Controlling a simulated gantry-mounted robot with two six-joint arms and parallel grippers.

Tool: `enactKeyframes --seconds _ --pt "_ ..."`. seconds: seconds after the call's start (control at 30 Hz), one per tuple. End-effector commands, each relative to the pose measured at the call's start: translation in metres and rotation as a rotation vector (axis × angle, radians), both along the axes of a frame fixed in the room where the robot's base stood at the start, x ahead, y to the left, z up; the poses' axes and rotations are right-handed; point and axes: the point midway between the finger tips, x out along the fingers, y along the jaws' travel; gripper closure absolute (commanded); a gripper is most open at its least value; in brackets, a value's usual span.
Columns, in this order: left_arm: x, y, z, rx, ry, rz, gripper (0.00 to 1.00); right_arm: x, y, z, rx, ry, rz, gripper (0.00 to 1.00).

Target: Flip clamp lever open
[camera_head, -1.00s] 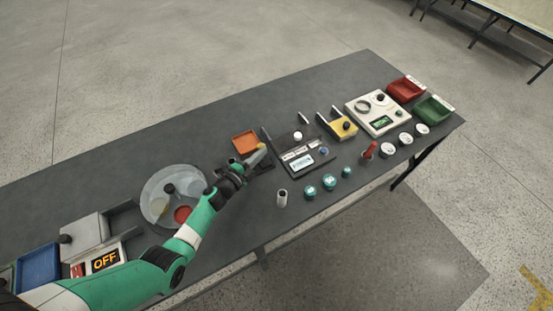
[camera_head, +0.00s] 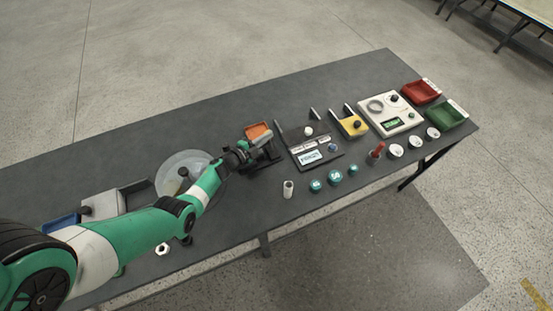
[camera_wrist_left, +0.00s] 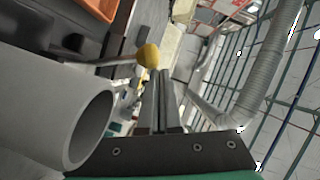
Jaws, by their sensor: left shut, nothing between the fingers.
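My left gripper (camera_head: 266,146) is shut and empty, over the dark clamp base beside the orange tray. Its two fingers (camera_wrist_left: 162,100) lie together in the left wrist view. A yellow knob (camera_wrist_left: 148,55) on a thin grey lever shows just left of and beyond the fingertips there. I cannot tell whether the fingers touch it. The lever lies to the left of the knob in that view. In the head view the lever and knob are hidden or too small to make out. My right gripper is not in view.
The orange tray (camera_head: 258,131) is right behind the gripper. A dark panel with a display (camera_head: 310,157) lies to the right. A small white cylinder (camera_head: 288,189) and several teal-topped jars stand near the front edge. A large pale cylinder (camera_wrist_left: 50,110) fills the wrist view's left.

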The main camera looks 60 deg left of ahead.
Motion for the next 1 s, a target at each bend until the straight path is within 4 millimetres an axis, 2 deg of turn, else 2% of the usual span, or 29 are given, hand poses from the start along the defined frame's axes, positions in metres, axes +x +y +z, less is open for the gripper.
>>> enactKeyframes --seconds 0.33,0.57,0.8,1.0 --pt "0.001 -0.003 0.005 0.001 0.0 -0.001 1.0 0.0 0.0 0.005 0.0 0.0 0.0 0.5" --pt "0.005 -0.027 0.033 0.0 -0.001 -0.008 1.0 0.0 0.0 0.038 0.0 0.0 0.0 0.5" --pt "-0.053 -0.037 0.045 -0.002 0.001 -0.001 1.0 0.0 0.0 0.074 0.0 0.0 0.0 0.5" --pt "-0.082 -0.044 0.049 0.001 0.0 -0.002 1.0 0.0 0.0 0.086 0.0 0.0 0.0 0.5"
